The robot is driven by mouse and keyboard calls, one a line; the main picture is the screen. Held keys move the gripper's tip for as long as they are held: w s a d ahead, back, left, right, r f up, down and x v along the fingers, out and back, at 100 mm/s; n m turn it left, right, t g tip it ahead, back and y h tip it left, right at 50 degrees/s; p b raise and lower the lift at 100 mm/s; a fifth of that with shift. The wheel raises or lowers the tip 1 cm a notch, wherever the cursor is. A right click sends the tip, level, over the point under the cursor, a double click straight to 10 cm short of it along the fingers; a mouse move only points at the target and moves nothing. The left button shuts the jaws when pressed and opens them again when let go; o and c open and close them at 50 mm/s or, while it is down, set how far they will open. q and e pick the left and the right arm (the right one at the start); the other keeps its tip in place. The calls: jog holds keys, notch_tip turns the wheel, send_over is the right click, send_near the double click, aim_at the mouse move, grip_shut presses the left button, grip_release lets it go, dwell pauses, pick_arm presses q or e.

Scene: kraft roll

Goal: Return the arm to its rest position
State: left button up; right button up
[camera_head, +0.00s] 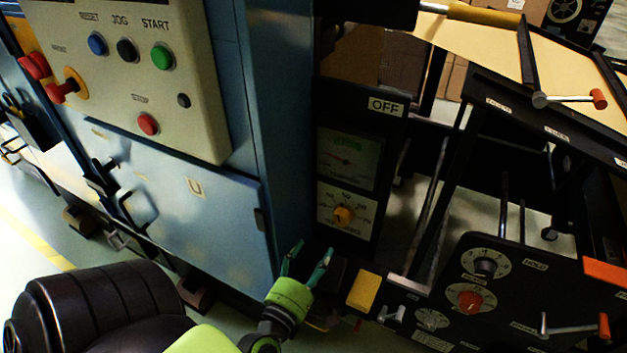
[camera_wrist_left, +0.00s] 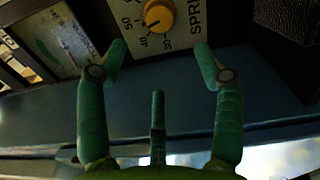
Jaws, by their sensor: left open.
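My left gripper (camera_head: 306,264) is at the lower middle of the head view, in front of the dark machine panel. Beyond the fingertips is a yellow dial knob (camera_wrist_left: 158,16) on a white scale plate. The same yellow knob (camera_head: 343,216) shows in the head view above the gripper. The fingers look apart from the knob. My right gripper is not in view.
A control panel (camera_head: 200,95) with coloured buttons stands at the upper left. A gauge (camera_head: 348,158) sits above the yellow knob. A yellow block (camera_head: 364,290) is just right of the gripper. A red dial (camera_head: 469,298) and an orange-tipped lever (camera_head: 575,328) lie further right.

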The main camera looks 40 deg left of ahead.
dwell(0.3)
pick_arm(q)
jog(key=d+f+m+g+h, duration=0.1)
jog(key=d+m+g+h, duration=0.2)
jog(key=d+m+h, duration=0.7)
jog(key=s+d+f+m+g+y, duration=0.1)
jog(key=s+d+f+m+g, duration=0.35)
jog(key=m, duration=0.55)
jog(key=s+a+m+g+y, duration=0.4)
jog(key=s+a+m+g, duration=0.1)
jog(key=s+g, duration=0.25)
notch_tip(320, 180, down, 17)
jog(key=s+p, duration=0.2)
jog(key=p, duration=0.4)
jog(key=s+a+f+p, duration=0.1)
jog(key=s+f, duration=0.3)
jog(key=s, duration=0.4)
jog(key=s+a+f+g+p, duration=0.1)
jog(key=s+a+f+p, duration=0.1)
jog(key=s+f, duration=0.3)
jog(key=s+p, duration=0.1)
jog(key=s, duration=0.2)
jog(key=shift+f+m+y+p, duration=0.25)
jog(key=shift+m+y+p, duration=0.05)
jog(key=shift+m, duration=0.1)
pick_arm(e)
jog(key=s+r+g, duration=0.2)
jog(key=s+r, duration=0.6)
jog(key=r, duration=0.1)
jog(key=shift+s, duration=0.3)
